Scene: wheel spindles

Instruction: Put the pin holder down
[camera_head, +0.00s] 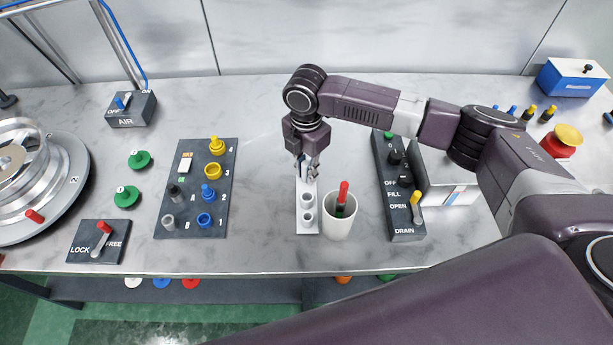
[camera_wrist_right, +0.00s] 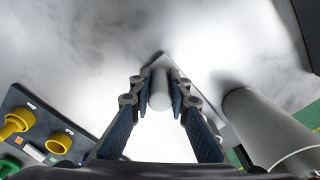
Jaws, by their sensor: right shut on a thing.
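The pin holder (camera_head: 308,218) is a narrow white strip with a row of round grey sockets, near the front of the bench in the head view. My right gripper (camera_head: 308,176) is at its far end, pointing down. In the right wrist view, the fingers are closed on both sides of a pale cylindrical post (camera_wrist_right: 160,90) of the holder. The strip lies at or just above the bench top; I cannot tell whether it touches. The gripper hides the holder's far end. My left gripper is not in view.
A dark pin panel (camera_head: 197,190) lies to the left, a switch panel (camera_head: 397,190) to the right. Bare bench (camera_head: 268,190) separates the holder from the pin panel.

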